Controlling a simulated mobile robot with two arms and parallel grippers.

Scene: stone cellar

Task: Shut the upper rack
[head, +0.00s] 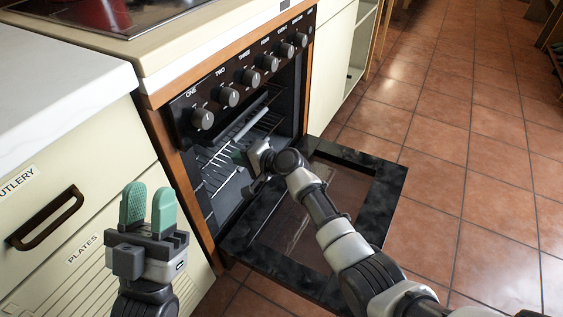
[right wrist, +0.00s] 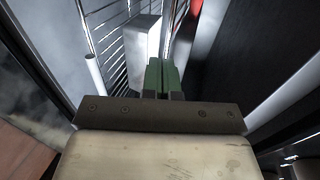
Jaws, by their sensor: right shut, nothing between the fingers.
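The oven (head: 168,128) stands open, its dark-framed glass door (head: 385,190) folded down flat. Wire racks (head: 215,172) show inside the cavity. A light grey bar (head: 250,125) runs along the front of the upper rack, below the knobs; how far that rack sticks out is hard to tell. My right gripper (head: 240,158) is at the oven mouth, above the open door and close to the racks. In the right wrist view its green fingers (right wrist: 163,76) are shut and empty, beside a pale block (right wrist: 143,50) and wire bars (right wrist: 105,25). My left gripper (head: 149,207) is open and empty, before the drawers.
A row of knobs (head: 228,97) runs above the oven mouth. Drawers with a dark handle (head: 45,218) and a white worktop (head: 55,85) are at left. A cream cupboard (head: 331,65) stands beyond the oven. The tiled floor (head: 470,200) at right is clear.

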